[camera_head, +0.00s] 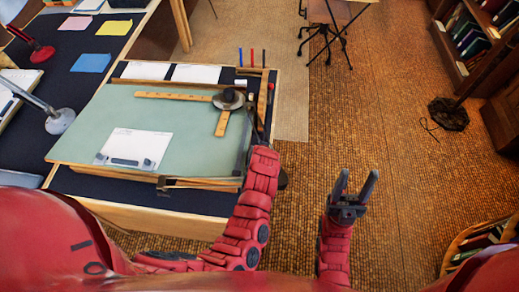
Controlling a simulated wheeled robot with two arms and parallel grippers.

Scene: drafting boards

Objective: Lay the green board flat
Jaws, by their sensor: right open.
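The green board (85,143) lies on the desk at left centre, with a wooden ledge along its near edge. Its near edge shows a gap above the dark desk top; I cannot tell its exact tilt. A wooden ruler (172,95) with a round dark head and a crosspiece lies on it, and a white sheet (135,148) lies near its front. My right gripper (356,187) is open and empty, over the floor to the right of the board.
Two white sheets and several pens stand at the board's far side. A lamp (60,121) and coloured notes (92,62) are on the desk at left. A chair (325,14) is at the back, shelves (470,40) at right. The floor between is clear.

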